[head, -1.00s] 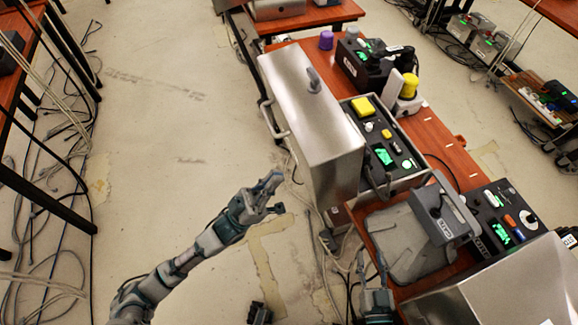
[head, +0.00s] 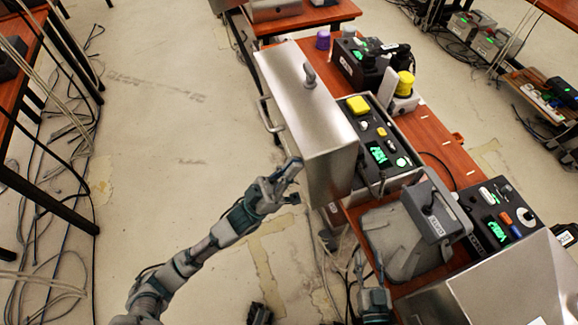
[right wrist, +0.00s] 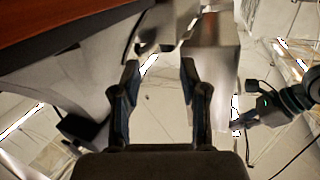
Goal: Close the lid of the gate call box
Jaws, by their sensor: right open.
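A call box (head: 407,182) with a yellow button and green displays stands on the red-brown table. Its large steel lid (head: 290,85) stands open on the left side. I cannot read which box is labelled gate. My left gripper (head: 291,182) is beside the lid's lower near corner, its fingers apart and empty; I cannot tell whether it touches the lid. My right gripper (head: 374,298) is low at the table's near left edge, partly cut off by the frame. The right wrist view shows its two fingers (right wrist: 160,100) apart with nothing between them.
A grey hooded unit (head: 437,208) stands near the right gripper. Another steel lid (head: 510,285) fills the lower right corner. Black phone gear (head: 362,62) and a yellow-capped device (head: 404,88) stand behind.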

